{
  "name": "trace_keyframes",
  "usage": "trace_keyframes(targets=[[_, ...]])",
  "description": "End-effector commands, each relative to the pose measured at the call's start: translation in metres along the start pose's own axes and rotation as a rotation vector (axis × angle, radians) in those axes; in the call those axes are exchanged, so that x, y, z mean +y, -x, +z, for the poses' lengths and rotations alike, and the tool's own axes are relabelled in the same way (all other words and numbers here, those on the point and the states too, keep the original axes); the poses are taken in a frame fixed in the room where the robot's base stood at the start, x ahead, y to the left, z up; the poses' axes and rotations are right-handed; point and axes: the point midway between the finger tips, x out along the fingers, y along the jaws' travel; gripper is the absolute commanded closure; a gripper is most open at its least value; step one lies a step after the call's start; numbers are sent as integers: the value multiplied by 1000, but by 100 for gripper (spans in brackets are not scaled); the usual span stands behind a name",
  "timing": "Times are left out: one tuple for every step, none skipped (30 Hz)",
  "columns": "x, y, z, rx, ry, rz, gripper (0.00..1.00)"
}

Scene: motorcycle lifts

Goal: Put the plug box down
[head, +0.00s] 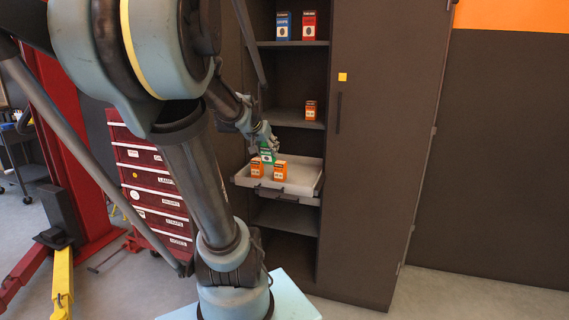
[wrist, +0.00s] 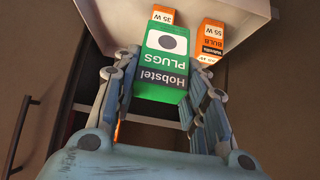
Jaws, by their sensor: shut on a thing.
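The green plug box (wrist: 164,62), with "Hobstel PLUGS" upside down on its face, sits between the fingers of my gripper (wrist: 160,98) in the wrist view. My gripper is shut on it. In the head view the plug box (head: 267,155) shows just below my gripper (head: 266,142), at the pull-out tray (head: 302,178), behind two orange bulb boxes. I cannot tell whether its base touches the tray floor.
One orange bulb box (head: 257,168) and a second one (head: 280,171) stand in the tray, close to the plug box. Shelves above hold a blue box (head: 283,25), a red box (head: 309,25) and an orange box (head: 311,110). A closed cabinet door (head: 380,150) is on the right.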

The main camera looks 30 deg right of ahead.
Motion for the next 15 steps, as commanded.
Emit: trace_keyframes(targets=[[0,-6,-2,35,0,-1,90],[0,-9,-5,48,0,0,90],[0,-13,-11,43,-2,1,90],[0,-16,-14,41,-2,1,90],[0,-19,-17,41,-2,1,90],[1,-23,-20,41,-2,1,90],[0,-26,-24,41,-2,1,90],[0,-29,-27,41,-1,1,90],[0,-33,-31,41,-1,0,90],[0,-36,-34,40,-2,0,90],[0,-39,-37,40,-2,0,90],[0,-44,-41,40,-2,0,90],[1,-47,-44,40,-1,0,90],[0,-50,-47,40,-1,0,90],[0,-54,-52,40,0,0,90]])
